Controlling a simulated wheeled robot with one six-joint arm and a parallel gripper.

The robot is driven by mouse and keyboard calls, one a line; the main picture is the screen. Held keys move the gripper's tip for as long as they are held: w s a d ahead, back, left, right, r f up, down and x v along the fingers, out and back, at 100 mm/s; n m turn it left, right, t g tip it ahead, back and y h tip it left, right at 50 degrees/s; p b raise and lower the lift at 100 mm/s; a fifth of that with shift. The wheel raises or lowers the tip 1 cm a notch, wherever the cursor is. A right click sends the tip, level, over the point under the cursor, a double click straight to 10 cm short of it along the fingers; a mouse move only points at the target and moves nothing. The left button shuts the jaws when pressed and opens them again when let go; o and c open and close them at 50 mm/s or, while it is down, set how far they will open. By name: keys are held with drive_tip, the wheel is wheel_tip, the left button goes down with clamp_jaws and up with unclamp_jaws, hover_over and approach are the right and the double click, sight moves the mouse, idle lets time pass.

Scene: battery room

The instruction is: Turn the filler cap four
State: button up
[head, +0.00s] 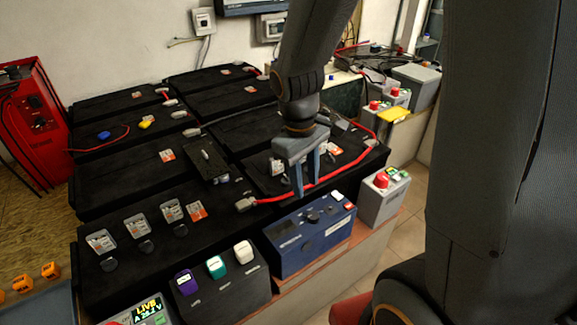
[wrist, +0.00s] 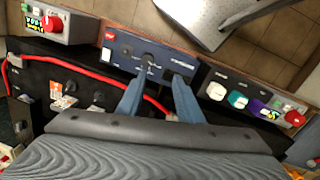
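My gripper (head: 307,184) hangs over the front of the right black battery block in the head view. Its two fingers are apart with nothing between them, and they also show in the wrist view (wrist: 158,88). In the wrist view, small dark caps (wrist: 70,86) sit by labels left of the fingers. I cannot read which cap is four. My gripper partly hides the right block's top.
A red cable (head: 330,178) crosses the right block close to the fingers. A blue box with a knob (head: 310,236) stands in front. A black box with purple, green and white switches (head: 215,285) is left of it. A grey box with a red button (head: 384,195) is at right.

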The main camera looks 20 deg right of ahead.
drive_tip(key=w+a+f+n+h+p, duration=0.1)
drive_tip(key=w+f+n+h+p, duration=0.15)
drive_tip(key=w+n, duration=0.65)
drive_tip(key=n+t+p, duration=0.1)
drive_tip(key=n+p, duration=0.1)
drive_tip(key=n, duration=0.4)
approach(286, 176)
drive_tip(key=shift+h, duration=0.25)
drive_tip(key=shift+a+p+x, duration=0.15)
drive_tip(key=shift+p+x, duration=0.3)
drive_tip(key=shift+x, duration=1.4)
drive_tip(key=shift+a+p+x, duration=0.1)
drive_tip(key=shift+p+x, duration=0.3)
drive_tip(key=shift+x, duration=1.5)
drive_tip(key=shift+s+f, duration=0.1)
drive_tip(key=c, duration=0.8)
